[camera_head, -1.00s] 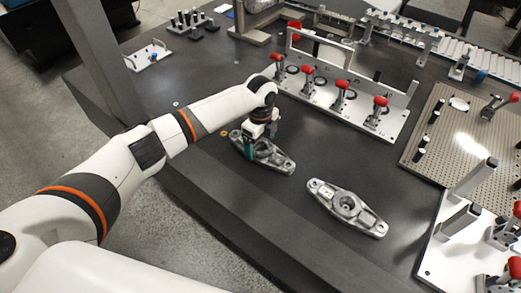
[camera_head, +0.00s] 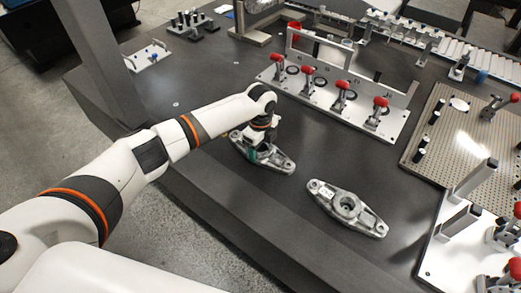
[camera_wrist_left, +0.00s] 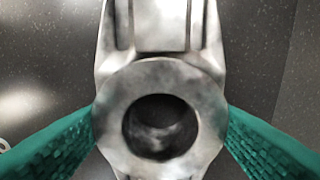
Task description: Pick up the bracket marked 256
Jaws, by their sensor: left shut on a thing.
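Two grey cast-metal brackets lie on the dark table. My left gripper (camera_head: 262,152) is over the left bracket (camera_head: 281,165) and hides part of it. In the left wrist view, the teal finger pads of the gripper (camera_wrist_left: 160,130) press on both sides of the round boss of this bracket (camera_wrist_left: 150,72). The gripper is shut on it, and the bracket appears to rest on the table. The other bracket (camera_head: 365,221) lies apart to the right, with a small pale label near its left end. I cannot read a number on either bracket. My right gripper is not in view.
A white fixture plate (camera_head: 338,119) with several red-handled clamps stands behind the brackets. A perforated plate (camera_head: 462,135) and another white clamp fixture (camera_head: 437,262) are at the right. The table's front edge (camera_head: 215,205) is close to the held bracket.

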